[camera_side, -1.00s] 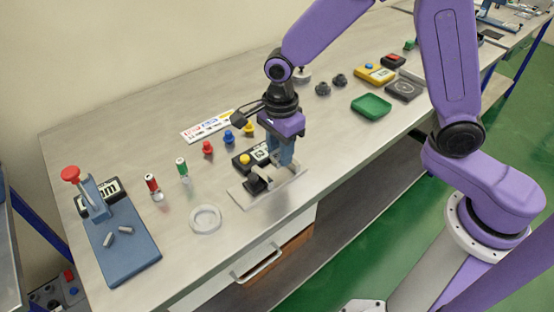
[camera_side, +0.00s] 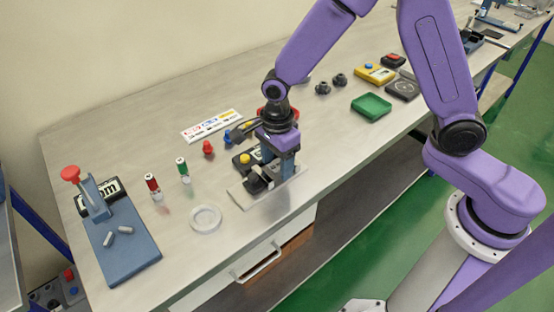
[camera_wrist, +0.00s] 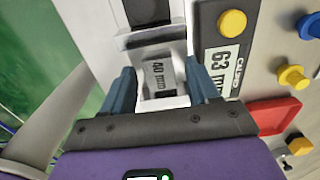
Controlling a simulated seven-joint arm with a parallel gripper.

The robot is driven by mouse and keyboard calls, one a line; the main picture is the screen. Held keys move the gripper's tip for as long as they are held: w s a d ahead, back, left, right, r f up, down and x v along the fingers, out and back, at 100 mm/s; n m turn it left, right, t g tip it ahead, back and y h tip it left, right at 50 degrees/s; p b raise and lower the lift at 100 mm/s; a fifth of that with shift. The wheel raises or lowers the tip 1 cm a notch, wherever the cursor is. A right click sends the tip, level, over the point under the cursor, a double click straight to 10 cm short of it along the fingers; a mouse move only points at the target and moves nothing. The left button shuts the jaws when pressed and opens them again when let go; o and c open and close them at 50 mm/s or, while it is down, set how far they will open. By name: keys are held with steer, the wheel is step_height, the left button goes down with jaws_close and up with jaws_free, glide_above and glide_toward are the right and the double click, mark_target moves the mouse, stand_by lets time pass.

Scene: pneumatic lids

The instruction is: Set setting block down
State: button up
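The setting block (camera_wrist: 158,78) is a grey metal block marked "40 mm" between my blue fingers in the wrist view. My gripper (camera_wrist: 160,82) looks shut on it, with a finger along each side. In the side view my gripper (camera_side: 284,168) is low over the light metal base plate (camera_side: 240,196), behind a black fitting (camera_side: 258,183). The block is hidden there by the fingers. Whether its underside touches the plate cannot be told.
A black gauge box (camera_wrist: 222,50) marked "63 mm" with a yellow button stands close beside my fingers. A red object (camera_wrist: 275,116) lies near it. A white ring (camera_side: 205,219), two small capped bottles (camera_side: 183,170) and a blue press (camera_side: 125,250) stand to the left.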

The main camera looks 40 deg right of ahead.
mark_target(277, 165)
step_height(277, 165, up, 12)
steer(key=s+d+n, duration=0.7)
steer(key=s+n, duration=0.5)
steer(key=n, duration=0.3)
steer(key=s+d+n, duration=0.6)
steer(key=s+n, duration=0.5)
steer(key=n, duration=0.4)
steer(key=shift+s+d+n, duration=0.3)
steer(key=shift+s+d, duration=0.05)
